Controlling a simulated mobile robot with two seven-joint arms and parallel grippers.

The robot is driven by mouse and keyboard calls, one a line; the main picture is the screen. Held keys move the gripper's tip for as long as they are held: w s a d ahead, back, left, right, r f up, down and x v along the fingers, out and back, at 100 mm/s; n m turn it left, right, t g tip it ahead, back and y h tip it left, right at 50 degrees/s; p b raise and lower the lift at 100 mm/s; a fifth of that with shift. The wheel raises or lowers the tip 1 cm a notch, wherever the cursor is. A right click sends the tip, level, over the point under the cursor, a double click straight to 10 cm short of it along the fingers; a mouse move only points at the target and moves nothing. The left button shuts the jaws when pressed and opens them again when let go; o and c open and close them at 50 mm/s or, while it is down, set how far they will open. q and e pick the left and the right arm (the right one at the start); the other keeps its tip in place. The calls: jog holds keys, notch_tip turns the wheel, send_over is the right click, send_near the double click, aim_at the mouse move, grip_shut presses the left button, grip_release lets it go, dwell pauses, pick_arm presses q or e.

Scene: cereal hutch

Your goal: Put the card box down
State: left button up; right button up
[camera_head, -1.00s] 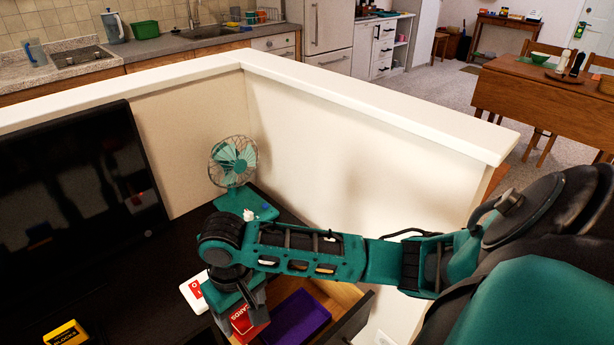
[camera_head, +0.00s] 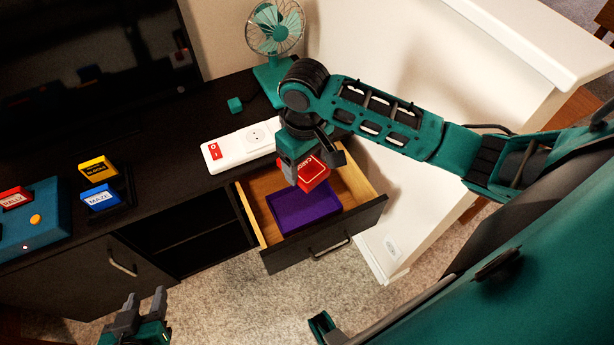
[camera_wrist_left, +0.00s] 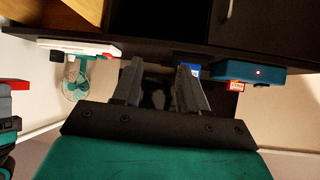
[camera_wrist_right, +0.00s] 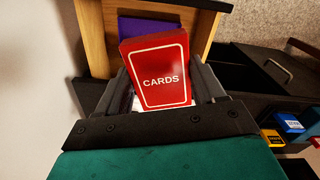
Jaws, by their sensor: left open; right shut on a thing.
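The red card box (camera_head: 314,172), lettered CARDS, is held by my right gripper (camera_head: 308,172) above the open drawer. In the right wrist view the card box (camera_wrist_right: 158,72) sits between the two fingers, its lettered face toward the camera. The open drawer (camera_head: 361,188) has a light wood inside and a dark front. A purple tray (camera_head: 300,212) lies in the drawer, below and beside the card box. My left gripper (camera_head: 143,308) is open and empty, low in front of the cabinet; its parted fingers show in the left wrist view (camera_wrist_left: 160,88).
A white power strip (camera_head: 238,148) and a teal fan (camera_head: 274,62) stand on the black cabinet top. A yellow box (camera_head: 98,168), a blue MAZE box (camera_head: 100,197) and a teal console (camera_head: 35,225) are at the left. A cream half wall (camera_head: 420,110) bounds the right.

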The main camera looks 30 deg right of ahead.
jog(key=w+d+f+n+b, duration=0.2)
jog(key=w+f+n+b, duration=0.2)
jog(key=f+n, duration=0.3)
jog(key=n+b, duration=0.5)
jog(key=n, duration=0.7)
send_over(305, 206)
notch_tip(305, 206, down, 5)
notch_tip(305, 206, down, 14)
jog(key=b, duration=0.5)
jog(key=shift+f, duration=0.25)
notch_tip(305, 206, down, 4)
jog(key=b, duration=0.2)
jog(key=shift+f+b, duration=0.2)
jog(key=shift+b, duration=0.15)
jog(key=shift+f, duration=0.3)
jog(key=shift+r, duration=0.15)
jog(key=shift+f, duration=0.2)
pick_arm(q)
jog(key=w+d+f+h, duration=0.1)
jog(key=d+f, duration=0.3)
jog(key=f, duration=0.7)
jog(key=shift+w+f, duration=0.2)
jog(key=shift+w, duration=0.35)
pick_arm(e)
jog(key=o, duration=1.1)
